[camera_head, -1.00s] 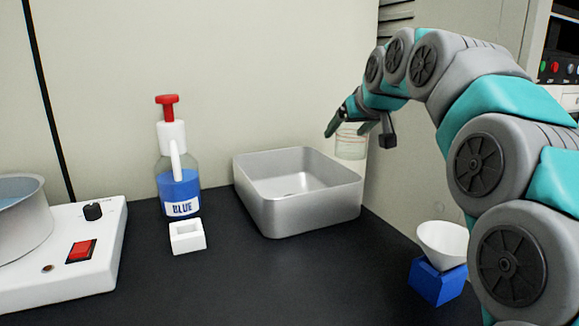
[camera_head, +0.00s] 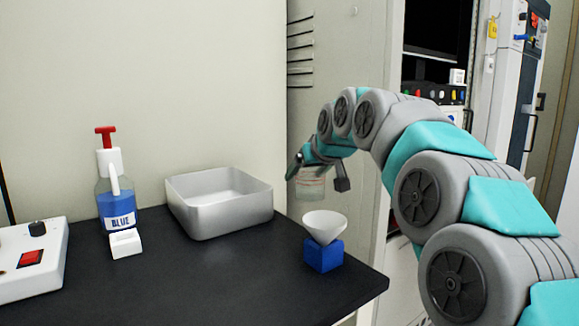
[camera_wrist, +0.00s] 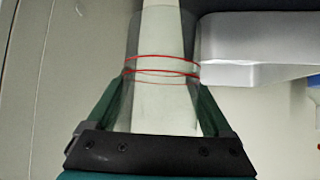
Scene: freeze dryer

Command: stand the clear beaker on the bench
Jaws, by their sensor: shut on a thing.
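The clear beaker (camera_head: 311,186) has thin red lines around it and is held in my gripper (camera_head: 312,172), in the air beyond the bench's right part in the head view. In the wrist view the beaker (camera_wrist: 160,66) sits between the two green fingers of my gripper (camera_wrist: 162,100), which press on its sides. The black bench (camera_head: 230,285) lies below and to the left of the beaker. The beaker's lower end is partly blurred by its transparency, and no support shows under it.
A metal basin (camera_head: 225,218) stands at the back of the bench. A white funnel (camera_head: 324,225) sits on a blue block (camera_head: 323,258) near the right edge. A blue-liquid bottle (camera_head: 117,205), a white block (camera_head: 126,244) and a hotplate (camera_head: 32,275) stand left. The front middle is clear.

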